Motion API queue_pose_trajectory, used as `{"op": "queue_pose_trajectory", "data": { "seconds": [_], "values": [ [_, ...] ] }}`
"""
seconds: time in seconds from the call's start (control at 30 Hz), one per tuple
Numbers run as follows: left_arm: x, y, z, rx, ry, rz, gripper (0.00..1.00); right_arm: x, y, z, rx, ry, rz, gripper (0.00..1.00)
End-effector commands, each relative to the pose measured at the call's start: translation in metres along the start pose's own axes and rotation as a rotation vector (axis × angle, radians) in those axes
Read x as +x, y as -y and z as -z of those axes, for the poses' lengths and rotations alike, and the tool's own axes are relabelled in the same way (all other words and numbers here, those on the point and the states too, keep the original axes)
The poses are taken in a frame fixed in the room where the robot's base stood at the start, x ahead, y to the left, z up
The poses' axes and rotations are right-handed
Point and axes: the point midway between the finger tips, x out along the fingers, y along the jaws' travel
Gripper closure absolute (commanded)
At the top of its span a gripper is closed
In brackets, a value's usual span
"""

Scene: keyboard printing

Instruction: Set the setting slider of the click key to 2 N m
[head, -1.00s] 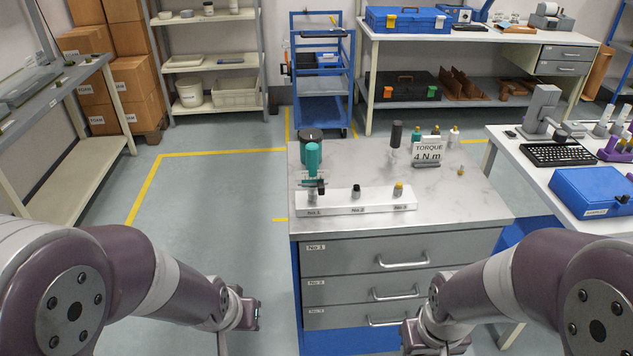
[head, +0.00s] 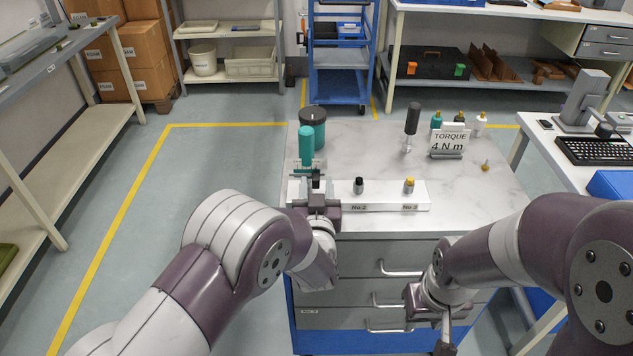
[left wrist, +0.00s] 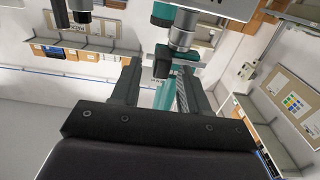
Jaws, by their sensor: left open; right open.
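The click key (head: 306,146) stands upright at the left end of the white block (head: 385,206), with a teal handle on top and a metal part with a crosspiece below it. Its setting slider and scale are too small to read. My left gripper (head: 317,186) is open just in front of the key's lower part and hides some of it. In the left wrist view, teal, black and metal parts show between and beyond the open fingers (left wrist: 162,92); contact cannot be told. A sign (head: 450,141) reads "TORQUE 4 N m". My right gripper (head: 441,338) is open and empty before the drawers.
Black and yellow-topped pieces sit at No 2 (head: 358,186) and No 3 (head: 409,186). A dark-handled tool (head: 412,119), several small bottles and a brass piece (head: 485,165) stand right. The marble top (head: 370,150) is clear mid-back.

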Motion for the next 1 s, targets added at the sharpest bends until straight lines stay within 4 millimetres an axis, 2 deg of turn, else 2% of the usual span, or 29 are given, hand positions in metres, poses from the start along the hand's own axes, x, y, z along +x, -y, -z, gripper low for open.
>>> {"op": "queue_pose_trajectory", "data": {
  "seconds": [0.1,0.37,0.4,0.53,0.77,1.0],
  "values": [
    [0.012,0.000,0.001,-0.001,-0.001,0.001,0.55,-0.001,0.000,0.000,0.000,0.000,0.000,0.57],
    [0.015,0.000,0.000,0.000,0.001,0.000,0.55,-0.001,0.000,0.000,0.000,0.000,0.000,0.57],
    [0.014,0.000,0.000,0.000,0.001,0.000,0.59,-0.001,0.000,0.000,0.000,0.000,0.000,0.57],
    [0.014,0.000,0.000,0.000,0.000,0.000,1.00,-0.001,0.000,0.000,0.000,0.000,0.000,0.57],
    [0.014,0.001,0.001,0.000,-0.001,0.000,1.00,-0.001,0.000,0.000,0.000,0.000,0.000,0.57],
    [0.015,0.036,0.001,0.001,-0.003,0.004,1.00,0.003,0.000,0.000,0.000,0.000,0.000,0.57]
  ]
}}
